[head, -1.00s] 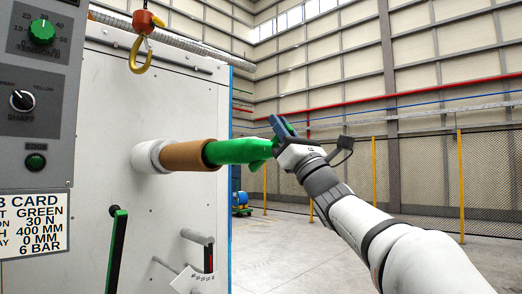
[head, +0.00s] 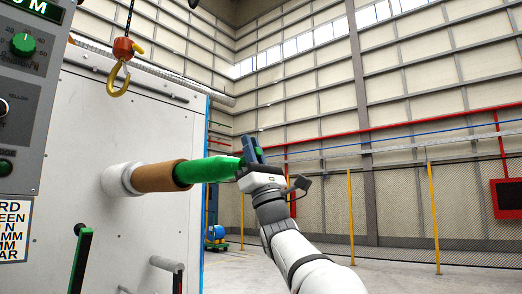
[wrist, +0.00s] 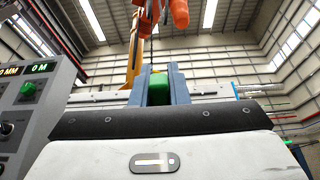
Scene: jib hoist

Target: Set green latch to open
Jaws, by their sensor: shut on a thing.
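A white shaft end (head: 118,180) juts from the pale machine panel and carries a brown roll core (head: 158,176). A bright green tapered part (head: 205,170) extends from the core towards my gripper. My gripper (head: 251,147) is at its far right end, with blue-grey fingers pointing up. In the wrist view, my gripper (wrist: 159,78) is shut on a green piece, taken as the green latch (wrist: 159,92), between the two fingers. The latch also shows as a small green patch beside the fingers in the head view (head: 259,156). Most of it is hidden by the fingers.
An orange hoist block with a yellow hook (head: 119,79) hangs above the shaft. A control panel (head: 26,105) stands at the left. A green-edged black lever (head: 80,260) and a grey rod (head: 167,264) are below. Open floor and a mesh fence lie to the right.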

